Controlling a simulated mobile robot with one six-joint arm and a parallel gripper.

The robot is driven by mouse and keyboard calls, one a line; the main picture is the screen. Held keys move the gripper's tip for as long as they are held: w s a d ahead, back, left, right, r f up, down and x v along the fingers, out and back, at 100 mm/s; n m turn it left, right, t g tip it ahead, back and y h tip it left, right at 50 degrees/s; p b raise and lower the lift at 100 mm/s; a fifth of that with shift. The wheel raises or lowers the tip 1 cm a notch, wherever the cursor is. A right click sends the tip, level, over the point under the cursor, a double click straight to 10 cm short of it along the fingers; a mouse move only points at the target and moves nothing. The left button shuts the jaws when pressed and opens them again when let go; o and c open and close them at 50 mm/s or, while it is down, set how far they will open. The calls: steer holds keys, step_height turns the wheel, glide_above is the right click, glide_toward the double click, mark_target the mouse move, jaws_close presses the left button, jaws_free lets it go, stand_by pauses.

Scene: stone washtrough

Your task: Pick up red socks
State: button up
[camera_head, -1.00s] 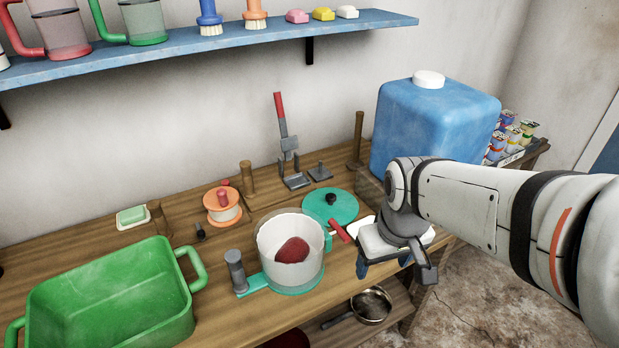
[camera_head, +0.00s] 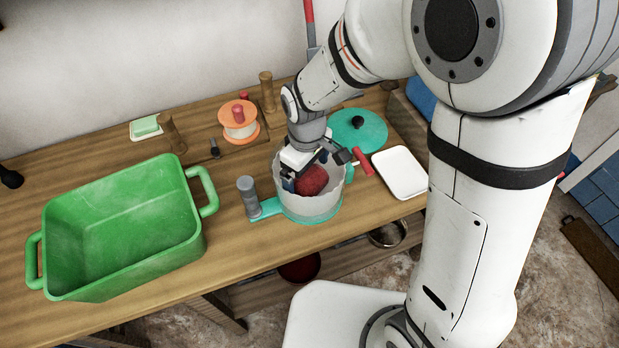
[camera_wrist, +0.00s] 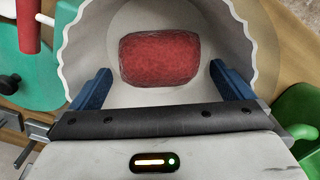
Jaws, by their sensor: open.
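The red socks are a dark red rolled bundle (camera_head: 312,180) inside a round white-walled pot with a teal base (camera_head: 311,207) on the wooden table. In the wrist view the bundle (camera_wrist: 160,58) lies against the pot's pale inner floor, in front of my fingers. My gripper (camera_head: 306,181) is at the pot's mouth, pointing down. In the wrist view my gripper (camera_wrist: 160,88) is open, with one blue finger on each side of the bundle's near end and a gap to each. The fingertips lie within the pot's wavy rim. Nothing is held.
A green tub (camera_head: 120,232) stands left of the pot. An orange spool (camera_head: 239,121) stands behind.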

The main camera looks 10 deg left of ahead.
mark_target(307, 174)
step_height(307, 174, down, 3)
steer(key=shift+f, duration=0.15)
steer(key=c, duration=1)
step_height(307, 174, up, 10)
steer(key=shift+r, duration=0.2)
steer(key=shift+c, duration=0.2)
step_height(307, 174, up, 6)
steer(key=p, duration=0.6)
steer(key=shift+f, duration=0.15)
